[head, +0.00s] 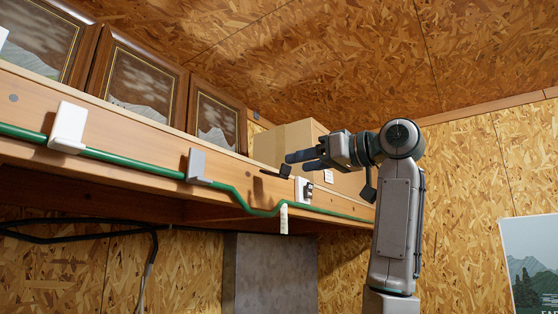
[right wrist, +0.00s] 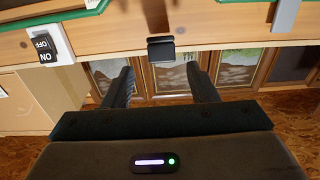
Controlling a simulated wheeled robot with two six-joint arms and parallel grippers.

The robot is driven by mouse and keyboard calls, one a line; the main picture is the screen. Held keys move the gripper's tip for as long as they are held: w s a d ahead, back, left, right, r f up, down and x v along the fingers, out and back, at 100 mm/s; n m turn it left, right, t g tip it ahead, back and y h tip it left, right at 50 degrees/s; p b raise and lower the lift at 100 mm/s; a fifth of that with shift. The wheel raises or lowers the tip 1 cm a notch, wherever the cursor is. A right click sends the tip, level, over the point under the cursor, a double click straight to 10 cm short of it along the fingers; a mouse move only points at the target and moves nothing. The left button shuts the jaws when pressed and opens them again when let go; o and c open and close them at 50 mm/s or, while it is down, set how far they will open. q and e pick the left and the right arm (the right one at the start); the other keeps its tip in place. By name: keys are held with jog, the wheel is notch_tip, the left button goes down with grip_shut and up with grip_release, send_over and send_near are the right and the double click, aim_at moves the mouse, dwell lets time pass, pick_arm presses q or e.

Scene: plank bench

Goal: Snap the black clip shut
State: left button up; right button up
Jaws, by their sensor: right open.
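The black clip (head: 277,172) is on the front face of the wooden shelf edge, its dark flap standing out from the board, so it looks open. In the right wrist view the black clip (right wrist: 160,49) is ahead of the fingers, about centred between them. The green hose (head: 235,193) sags below the clip and does not appear to lie in it. My right gripper (head: 296,161) is open and empty, just above and right of the clip in the head view; its fingers also show in the right wrist view (right wrist: 160,70). My left gripper is not in view.
A white ON/OFF switch (right wrist: 47,45) is beside the clip, near my right gripper. A grey clip (head: 197,166) and a white clip (head: 68,127) hold the hose further left. Framed pictures (head: 140,85) and a cardboard box (head: 285,143) stand on the shelf.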

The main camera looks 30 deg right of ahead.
jog(key=p+x, duration=0.2)
jog(key=x, duration=0.4)
jog(key=shift+w+a+r+p, duration=0.1)
jog(key=shift+w+a+p, duration=0.05)
jog(key=shift+a+p, duration=0.15)
jog(key=shift+w, duration=0.2)
jog(key=shift+c, duration=0.2)
jog(key=c, duration=0.9)
jog(key=shift+c, duration=0.2)
